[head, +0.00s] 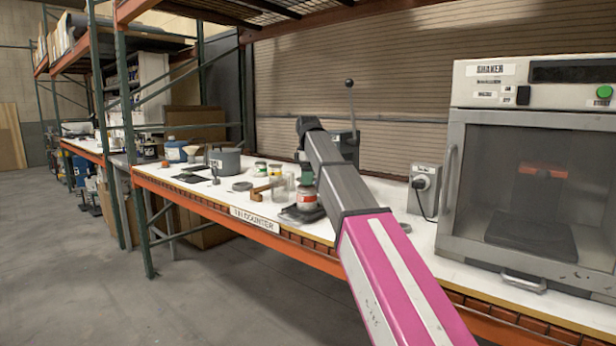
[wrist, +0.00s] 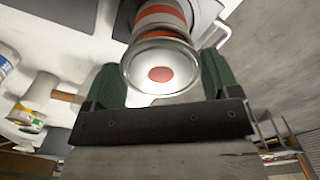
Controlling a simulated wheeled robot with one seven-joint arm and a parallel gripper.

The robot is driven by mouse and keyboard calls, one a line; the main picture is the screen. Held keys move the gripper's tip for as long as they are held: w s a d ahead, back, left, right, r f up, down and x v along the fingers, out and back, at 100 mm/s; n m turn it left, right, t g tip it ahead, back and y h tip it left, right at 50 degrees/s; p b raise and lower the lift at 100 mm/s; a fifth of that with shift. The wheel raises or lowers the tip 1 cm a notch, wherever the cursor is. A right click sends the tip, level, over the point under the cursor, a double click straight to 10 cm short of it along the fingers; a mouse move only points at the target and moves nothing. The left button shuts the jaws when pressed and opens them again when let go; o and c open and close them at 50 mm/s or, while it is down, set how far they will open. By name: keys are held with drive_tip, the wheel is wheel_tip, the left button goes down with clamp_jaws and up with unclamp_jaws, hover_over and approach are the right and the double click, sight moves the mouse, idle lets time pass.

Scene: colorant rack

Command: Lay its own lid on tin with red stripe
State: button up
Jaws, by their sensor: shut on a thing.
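The tin with the red stripe (head: 307,198) stands upright on a dark plate on the counter. In the wrist view its red and white side (wrist: 160,14) shows at the top, just beyond the lid. The lid (wrist: 159,68) is a round silver disc with a red dot in its middle. My gripper (wrist: 159,80) is shut on the lid, one green finger on each side. In the head view my gripper (head: 307,174) is just above the tin. The tin's top is hidden, and I cannot tell whether the lid touches it.
A wooden mallet (head: 262,190) and several small tins and jars stand left of the tin, with a grey pot (head: 226,161) further left. A lever press (head: 348,140) stands behind.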

drive_tip(key=shift+f, duration=0.7)
idle(0.3)
drive_tip(key=o, duration=0.8)
drive_tip(key=shift+c, duration=0.2)
drive_tip(key=shift+r, duration=0.1)
